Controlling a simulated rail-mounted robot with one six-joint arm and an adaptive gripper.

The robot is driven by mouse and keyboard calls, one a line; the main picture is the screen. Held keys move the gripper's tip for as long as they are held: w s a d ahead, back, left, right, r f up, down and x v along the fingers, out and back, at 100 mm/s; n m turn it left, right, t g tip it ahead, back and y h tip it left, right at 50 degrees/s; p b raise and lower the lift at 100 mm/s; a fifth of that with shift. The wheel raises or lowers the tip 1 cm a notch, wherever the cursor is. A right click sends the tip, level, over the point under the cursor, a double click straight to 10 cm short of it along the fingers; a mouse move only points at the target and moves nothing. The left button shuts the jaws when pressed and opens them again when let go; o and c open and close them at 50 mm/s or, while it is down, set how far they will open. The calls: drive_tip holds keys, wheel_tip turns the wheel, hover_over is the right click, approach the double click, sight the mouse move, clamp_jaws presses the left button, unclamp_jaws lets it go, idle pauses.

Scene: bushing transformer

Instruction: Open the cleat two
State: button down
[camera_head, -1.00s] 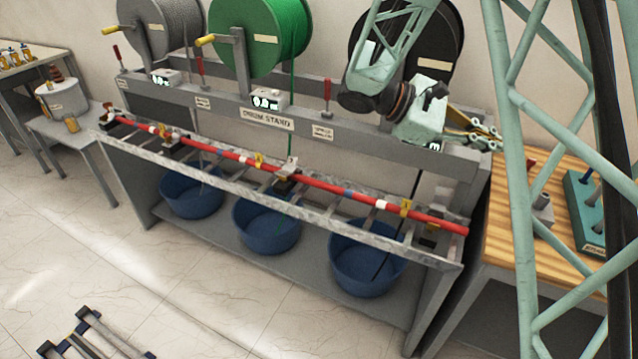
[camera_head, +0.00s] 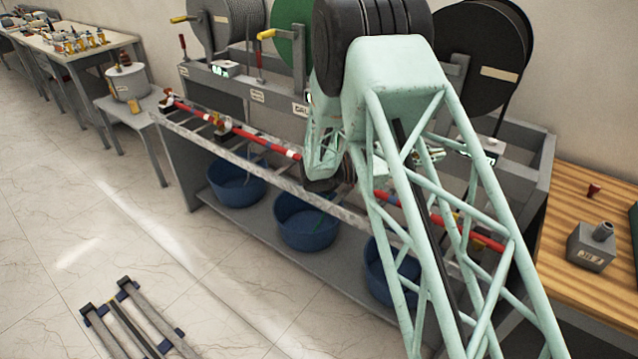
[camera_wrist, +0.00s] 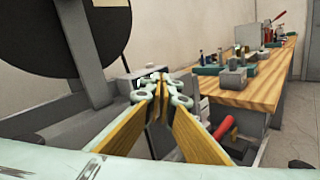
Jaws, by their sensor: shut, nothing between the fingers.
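The red rod (camera_head: 262,143) lies along the metal rail on the front of the drum stand. A small clamp-like fitting (camera_head: 222,131) sits on the rod's left part and may be a cleat. I cannot read a number on it or tell whether it is open. My arm hides the middle of the rod and any fitting there. In the wrist view my gripper (camera_wrist: 160,84) is shut and empty, its gold fingers together. The red rod's end (camera_wrist: 223,127) shows beyond it, to the right and apart from it. In the head view the gripper is mostly hidden behind my arm.
A black drum (camera_head: 483,72) stands behind my arm. Blue tubs (camera_head: 307,222) stand on the lower shelf. A wooden bench (camera_head: 571,199) with a grey block (camera_head: 592,246) is at right. A low rack (camera_head: 128,318) lies on the floor at front left. Floor between is clear.

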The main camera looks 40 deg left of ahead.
drive_tip(key=s+a+f+n+t+y, duration=0.2)
drive_tip(key=s+a+f+n+y, duration=0.2)
drive_tip(key=a, duration=0.7)
drive_tip(key=s+a+f+n+t+y+b, duration=0.1)
drive_tip(key=s+a+f+n+t+y, duration=0.2)
drive_tip(key=s+a+f, duration=0.5)
drive_tip(key=s+a+f+n+t+y, duration=0.3)
drive_tip(key=s+a+f+n+y, duration=0.2)
drive_tip(key=a+f, duration=0.8)
drive_tip(key=shift+s+a+n+y, duration=0.3)
drive_tip(key=shift+s+a+y, duration=0.2)
drive_tip(key=shift+s+a, duration=0.3)
drive_tip(key=shift+w+d+r, duration=0.1)
drive_tip(key=shift+b+x, duration=0.7)
drive_tip(key=shift+x, duration=4.1)
drive_tip(key=shift+r, duration=0.1)
drive_tip(key=shift+r, duration=0.25)
drive_tip(key=shift+r+p, duration=0.1)
drive_tip(key=shift+p, duration=0.2)
